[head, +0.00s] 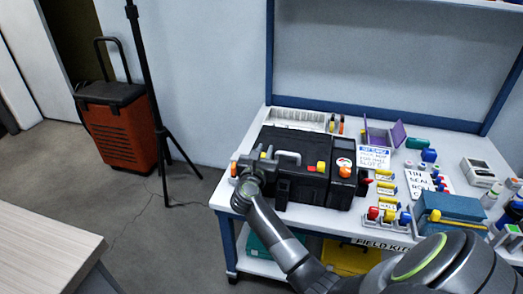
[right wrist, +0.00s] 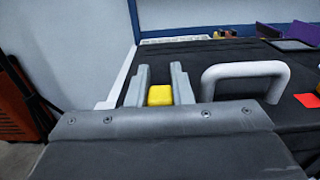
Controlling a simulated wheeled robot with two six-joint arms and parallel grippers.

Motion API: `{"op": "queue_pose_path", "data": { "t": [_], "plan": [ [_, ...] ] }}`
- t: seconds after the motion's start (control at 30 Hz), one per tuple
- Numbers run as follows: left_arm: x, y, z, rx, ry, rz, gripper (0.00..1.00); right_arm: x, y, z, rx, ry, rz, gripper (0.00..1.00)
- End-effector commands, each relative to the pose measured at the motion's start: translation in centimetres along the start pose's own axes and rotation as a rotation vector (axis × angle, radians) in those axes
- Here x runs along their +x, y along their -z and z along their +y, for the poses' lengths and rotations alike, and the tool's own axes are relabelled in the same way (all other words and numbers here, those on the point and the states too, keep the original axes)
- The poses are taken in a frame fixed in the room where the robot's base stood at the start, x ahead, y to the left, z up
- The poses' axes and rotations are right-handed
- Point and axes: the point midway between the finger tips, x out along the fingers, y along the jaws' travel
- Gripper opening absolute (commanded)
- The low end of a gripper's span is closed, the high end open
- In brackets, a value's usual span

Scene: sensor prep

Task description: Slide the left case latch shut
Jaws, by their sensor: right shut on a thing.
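The black case (head: 313,145) lies closed on the white table, with a pale grey handle (head: 289,157) on its lid. In the right wrist view the handle (right wrist: 245,75) is just right of my fingers. My right gripper (head: 263,157) is over the case's left end. In the right wrist view my right gripper (right wrist: 159,85) has its two grey fingers on either side of a small yellow block (right wrist: 159,96), which looks like the left latch's tab, and is shut on it. How far the latch has slid is hard to tell. My left gripper is not in view.
A red-orange tab (head: 321,167) sits right of the handle. Right of the case are a purple holder (head: 384,134), small labelled parts and a blue box (head: 447,212). A white tray (head: 299,117) stands behind the case. A black tripod (head: 153,110) stands left of the table.

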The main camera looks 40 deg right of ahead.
Motion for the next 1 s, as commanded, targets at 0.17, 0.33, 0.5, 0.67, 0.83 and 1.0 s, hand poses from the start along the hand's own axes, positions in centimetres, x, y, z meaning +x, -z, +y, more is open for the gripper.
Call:
{"op": "queue_pose_path", "data": {
  "t": [0.17, 0.33, 0.5, 0.67, 0.83, 1.0],
  "plan": [
    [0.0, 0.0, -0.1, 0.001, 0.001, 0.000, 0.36, 0.0, 0.0, -0.2, -0.004, 0.006, -0.002, 0.30],
    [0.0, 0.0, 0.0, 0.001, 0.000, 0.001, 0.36, 0.0, 0.0, -0.2, -0.005, 0.006, -0.001, 0.42],
    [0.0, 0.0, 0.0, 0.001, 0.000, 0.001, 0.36, 0.0, 0.1, -0.2, -0.005, 0.007, -0.001, 0.42],
    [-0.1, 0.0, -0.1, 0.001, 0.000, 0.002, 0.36, 0.0, 0.1, -0.3, -0.006, 0.008, 0.000, 0.42],
    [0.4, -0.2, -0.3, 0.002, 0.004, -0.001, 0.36, 0.0, 0.3, 0.2, -0.005, 0.007, 0.000, 0.42],
    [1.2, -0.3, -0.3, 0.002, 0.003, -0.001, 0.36, -0.4, 0.3, 1.9, -0.003, 0.003, 0.003, 0.42]
  ]
}}
